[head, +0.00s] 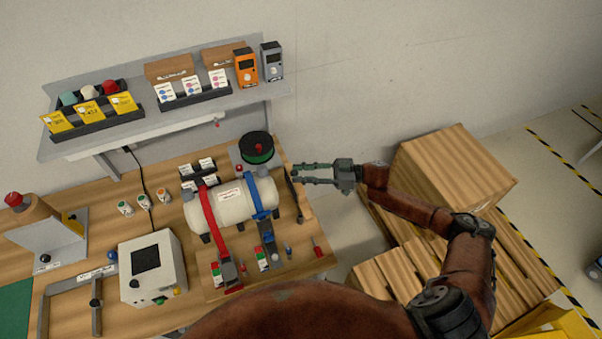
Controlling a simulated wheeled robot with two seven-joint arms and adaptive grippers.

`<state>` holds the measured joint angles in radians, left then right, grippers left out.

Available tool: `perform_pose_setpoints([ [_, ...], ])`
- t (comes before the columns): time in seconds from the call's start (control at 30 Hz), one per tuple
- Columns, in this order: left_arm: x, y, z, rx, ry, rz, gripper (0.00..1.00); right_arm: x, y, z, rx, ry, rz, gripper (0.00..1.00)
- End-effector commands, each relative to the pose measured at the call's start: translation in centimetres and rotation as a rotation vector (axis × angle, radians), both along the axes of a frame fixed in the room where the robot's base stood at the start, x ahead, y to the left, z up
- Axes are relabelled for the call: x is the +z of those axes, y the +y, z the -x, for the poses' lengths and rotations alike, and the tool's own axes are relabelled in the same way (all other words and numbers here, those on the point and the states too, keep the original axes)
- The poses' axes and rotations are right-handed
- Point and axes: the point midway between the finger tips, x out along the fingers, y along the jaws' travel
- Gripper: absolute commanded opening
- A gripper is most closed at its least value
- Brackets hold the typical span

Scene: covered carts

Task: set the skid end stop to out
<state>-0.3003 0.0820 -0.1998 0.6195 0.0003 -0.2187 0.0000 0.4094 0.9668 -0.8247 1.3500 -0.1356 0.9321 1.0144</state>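A white tank (232,204) lies on a wooden skid on the bench, with a red strap (206,210) and a blue strap (257,197) over it. At the tank's right end stands a narrow dark upright piece beside a light wooden part (303,202); this may be the end stop, but its setting cannot be told. My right gripper (291,173) reaches in from the right, just above and beside that end. Its two fingers are apart, pointing left, with nothing seen between them. Whether they touch anything cannot be told. My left gripper is not in view.
A shelf (165,118) with bins and boxes runs above the bench. A grey-white box (152,268) with a dark screen stands left. A wooden crate (455,165) sits on pallets at right.

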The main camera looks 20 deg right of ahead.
Motion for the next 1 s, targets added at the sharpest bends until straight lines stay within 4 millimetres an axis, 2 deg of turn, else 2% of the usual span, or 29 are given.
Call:
perform_pose_setpoints([
  [0.17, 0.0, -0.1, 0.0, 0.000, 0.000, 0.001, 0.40, -0.1, -1.9, 0.7, -0.002, 0.002, 0.002, 0.26],
  [0.4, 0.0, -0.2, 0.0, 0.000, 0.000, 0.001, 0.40, -0.1, -6.6, 2.4, -0.004, 0.001, 0.003, 0.26],
  [0.6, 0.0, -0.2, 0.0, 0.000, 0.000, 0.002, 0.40, -0.1, -9.7, 3.6, -0.003, 0.002, 0.002, 0.26],
  [0.8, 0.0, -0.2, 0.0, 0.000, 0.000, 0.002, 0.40, -0.1, -11.1, 4.1, -0.002, 0.001, 0.001, 0.26],
  [1.0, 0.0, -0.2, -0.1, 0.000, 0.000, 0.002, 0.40, 0.0, -11.2, 4.2, -0.001, 0.000, 0.000, 0.26],
])
